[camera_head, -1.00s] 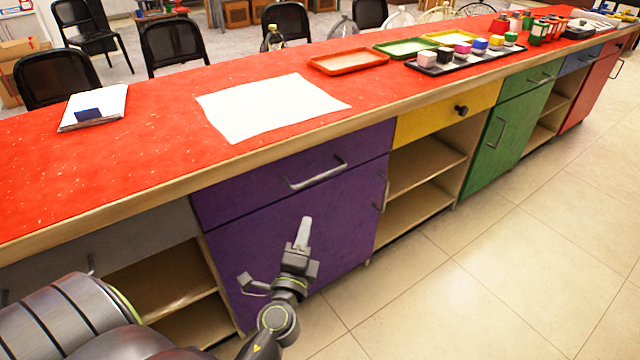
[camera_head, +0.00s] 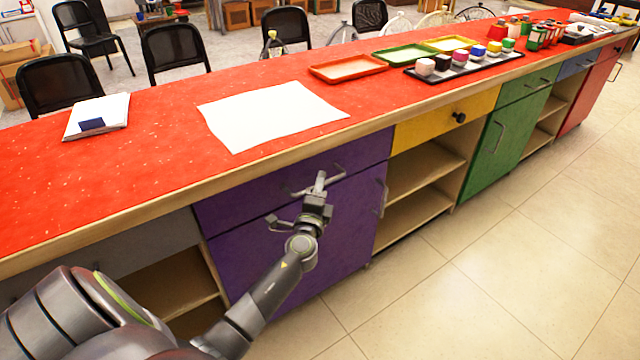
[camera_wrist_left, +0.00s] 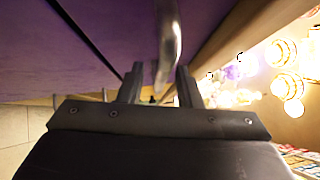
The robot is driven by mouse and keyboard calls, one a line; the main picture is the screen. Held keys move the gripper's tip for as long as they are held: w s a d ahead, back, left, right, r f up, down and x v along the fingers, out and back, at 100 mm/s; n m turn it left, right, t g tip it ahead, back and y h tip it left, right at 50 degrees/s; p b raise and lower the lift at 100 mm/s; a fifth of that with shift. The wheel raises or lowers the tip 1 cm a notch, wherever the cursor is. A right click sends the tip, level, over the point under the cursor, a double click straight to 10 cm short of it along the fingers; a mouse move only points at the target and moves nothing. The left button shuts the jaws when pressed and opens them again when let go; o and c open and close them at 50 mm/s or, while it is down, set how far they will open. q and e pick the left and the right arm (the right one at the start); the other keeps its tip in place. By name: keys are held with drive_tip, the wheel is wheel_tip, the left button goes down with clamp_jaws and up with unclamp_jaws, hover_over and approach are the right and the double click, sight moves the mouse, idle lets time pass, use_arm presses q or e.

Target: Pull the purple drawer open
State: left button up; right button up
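The purple drawer (camera_head: 240,206) is shut, flush with the cabinet under the red counter. Its silver bar handle (camera_head: 339,168) is partly hidden by my left gripper (camera_head: 318,182), which is right at it. In the left wrist view the handle (camera_wrist_left: 169,45) runs lengthwise ahead of my left gripper (camera_wrist_left: 158,84), in line with the gap between its fingers. The fingers stand apart, and no grip on the handle shows. Whether they touch it I cannot tell. My right gripper is in neither view.
A purple door (camera_head: 345,225) with its own handle (camera_head: 382,197) is below the drawer. Open shelves (camera_head: 415,165) and a yellow drawer (camera_head: 430,121) are to the right. White paper (camera_head: 270,110) lies on the counter (camera_head: 170,125). The tiled floor (camera_head: 470,270) in front is clear.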

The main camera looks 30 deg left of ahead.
use_arm(q)
drive_tip(key=shift+w+a, duration=0.2)
drive_tip(key=shift+w, duration=0.15)
drive_tip(key=shift+c, duration=0.4)
clamp_jaws()
drive_tip(key=shift+d, duration=0.1)
